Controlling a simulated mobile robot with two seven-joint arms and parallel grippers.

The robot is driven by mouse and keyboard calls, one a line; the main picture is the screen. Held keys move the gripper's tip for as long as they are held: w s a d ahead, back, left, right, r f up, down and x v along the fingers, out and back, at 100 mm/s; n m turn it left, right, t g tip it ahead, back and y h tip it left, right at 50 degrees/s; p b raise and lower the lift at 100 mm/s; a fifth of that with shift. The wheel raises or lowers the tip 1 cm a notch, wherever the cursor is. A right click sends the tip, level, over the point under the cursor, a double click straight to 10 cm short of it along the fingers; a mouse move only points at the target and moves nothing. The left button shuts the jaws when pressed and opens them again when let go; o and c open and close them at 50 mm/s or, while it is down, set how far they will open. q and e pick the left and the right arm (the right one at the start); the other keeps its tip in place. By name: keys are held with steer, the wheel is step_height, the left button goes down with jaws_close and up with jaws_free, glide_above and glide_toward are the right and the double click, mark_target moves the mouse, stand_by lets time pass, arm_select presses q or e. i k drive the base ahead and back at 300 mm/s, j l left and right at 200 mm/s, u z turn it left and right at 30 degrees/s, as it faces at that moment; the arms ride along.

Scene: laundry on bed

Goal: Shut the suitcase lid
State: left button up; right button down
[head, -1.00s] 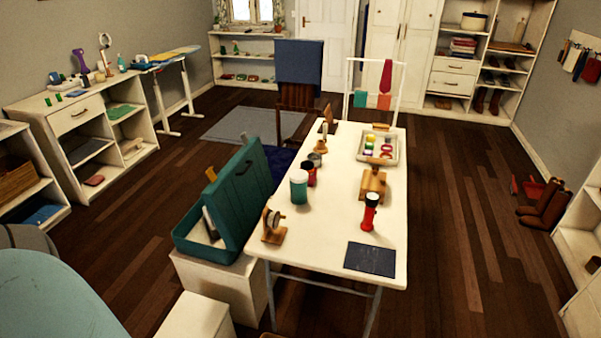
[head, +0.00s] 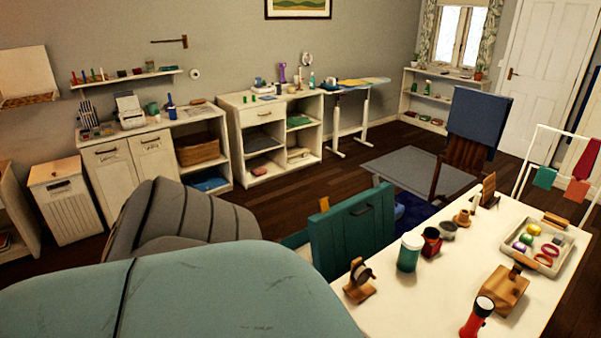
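The teal suitcase lid (head: 352,226) stands raised and tilted beside the left edge of the white table, with a dark handle on its face. Neither of my grippers shows in the head view.
A grey armchair (head: 180,218) stands at left. A chair with a blue cloth (head: 479,120) is behind the table. Open floor lies before the shelves.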

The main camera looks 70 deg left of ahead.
mark_target(362, 225)
steer(key=i+u, duration=0.1)
steer(key=u, duration=0.35)
steer(key=i+u, duration=0.1)
steer(key=u, duration=0.3)
steer(key=l+u, duration=0.15)
steer(key=u, duration=0.3)
steer(key=i+l+u, duration=0.1)
steer(key=u, duration=0.35)
steer(key=i+l+u, duration=0.1)
steer(key=u, duration=0.3)
steer(key=l+u, duration=0.1)
steer(key=u, duration=0.3)
steer(key=i+l+u, duration=0.1)
steer(key=u, duration=0.25)
steer(key=l+u, duration=0.2)
steer(key=u, duration=0.2)
steer(key=l+u, duration=0.55)
steer(key=j, duration=0.1)
